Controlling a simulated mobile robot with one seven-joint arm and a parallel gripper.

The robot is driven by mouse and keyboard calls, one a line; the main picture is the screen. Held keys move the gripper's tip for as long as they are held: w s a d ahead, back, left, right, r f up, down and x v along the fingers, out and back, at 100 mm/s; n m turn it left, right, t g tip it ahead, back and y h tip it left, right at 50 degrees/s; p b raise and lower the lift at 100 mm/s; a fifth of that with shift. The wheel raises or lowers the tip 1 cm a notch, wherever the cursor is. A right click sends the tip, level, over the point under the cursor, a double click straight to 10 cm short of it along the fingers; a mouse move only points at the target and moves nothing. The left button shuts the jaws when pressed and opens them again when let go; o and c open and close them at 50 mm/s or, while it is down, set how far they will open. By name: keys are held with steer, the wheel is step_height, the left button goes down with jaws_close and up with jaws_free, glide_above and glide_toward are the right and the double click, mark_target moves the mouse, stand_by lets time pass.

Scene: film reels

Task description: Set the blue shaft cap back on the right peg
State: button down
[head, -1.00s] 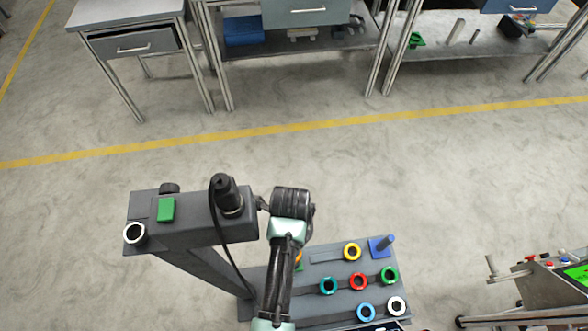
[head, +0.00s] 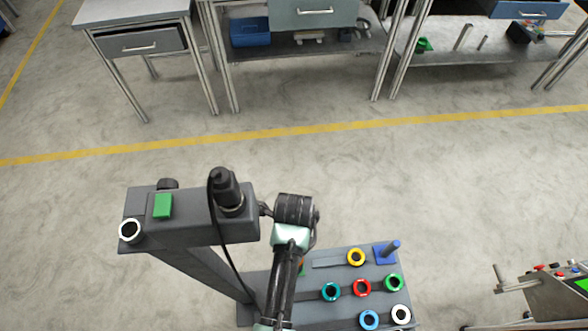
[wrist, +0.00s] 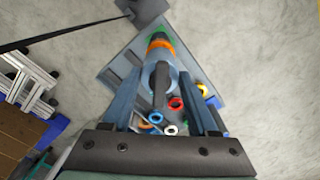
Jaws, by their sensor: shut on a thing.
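In the wrist view my gripper (wrist: 160,78) is shut on a pale grey-blue cylinder, which seems to be the blue shaft cap (wrist: 158,70). Beyond it, in line with the cap, are an orange ring (wrist: 160,44) and a green part at the left side of the board. The right peg (head: 392,247) is a blue post on a blue square base at the board's far right corner, bare in the head view. In the wrist view its blue base (wrist: 213,101) lies right of my fingers, apart from the cap. My arm hides the gripper and cap in the head view.
The grey board (head: 328,262) also carries yellow (head: 356,257), red (head: 362,288), teal (head: 331,291), green (head: 393,282), light blue (head: 369,320) and white (head: 400,314) rings. A tall dark grey stand (head: 190,222) rises on the left. A machine (head: 545,300) is at the lower right.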

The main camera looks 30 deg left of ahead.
steer(key=shift+f, duration=0.15)
stand_by(0.3)
steer(key=shift+f+b, duration=0.35)
steer(key=shift+f, duration=0.2)
steer(key=shift+f, duration=0.2)
stand_by(0.4)
steer(key=shift+c, duration=0.5)
jaws_free()
step_height(320, 180, up, 13)
steer(key=p, duration=0.1)
stand_by(0.5)
